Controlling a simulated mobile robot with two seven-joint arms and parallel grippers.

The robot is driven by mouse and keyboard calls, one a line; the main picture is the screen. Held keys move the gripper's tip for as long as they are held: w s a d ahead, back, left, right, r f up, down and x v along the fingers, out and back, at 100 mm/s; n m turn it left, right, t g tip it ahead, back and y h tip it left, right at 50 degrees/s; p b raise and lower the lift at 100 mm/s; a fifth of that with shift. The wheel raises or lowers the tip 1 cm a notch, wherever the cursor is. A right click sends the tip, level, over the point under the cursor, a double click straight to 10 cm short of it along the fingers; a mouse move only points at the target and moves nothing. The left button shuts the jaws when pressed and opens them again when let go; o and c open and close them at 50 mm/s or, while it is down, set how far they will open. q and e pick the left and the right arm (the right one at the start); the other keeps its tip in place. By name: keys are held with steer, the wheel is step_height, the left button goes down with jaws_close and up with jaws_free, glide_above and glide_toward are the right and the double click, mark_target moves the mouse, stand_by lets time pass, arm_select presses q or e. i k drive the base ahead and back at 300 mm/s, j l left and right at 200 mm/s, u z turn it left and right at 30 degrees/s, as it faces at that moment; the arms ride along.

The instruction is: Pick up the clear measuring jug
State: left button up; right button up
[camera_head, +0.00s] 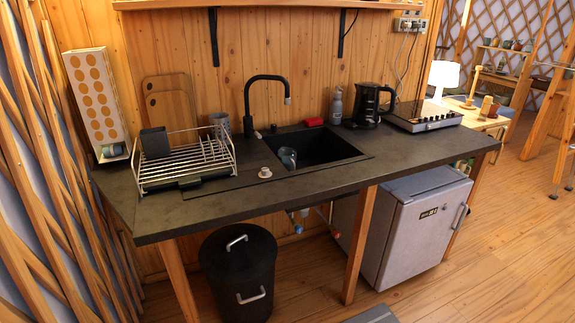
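A small see-through, bluish vessel (288,158), which looks like the clear measuring jug, stands in the left part of the black sink (333,147). Its lower part is hidden by the sink's front edge. It is too small to make out any markings. Neither of my grippers is in view.
A black tap (249,100) rises behind the sink. A wire dish rack (190,165) stands to the left, and a small white-topped item (265,172) lies on the dark worktop (230,200) near the sink. A black kettle (367,106) and hob (422,116) stand right. A black bin (238,275) is below.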

mark_target(288, 164)
steer(key=i+l, duration=0.4)
steer(key=l, duration=0.15)
steer(key=i+l, duration=0.85)
steer(key=l, duration=0.2)
steer(key=i+l, duration=0.8)
steer(key=l, duration=0.25)
steer(key=i+j+u, duration=0.05)
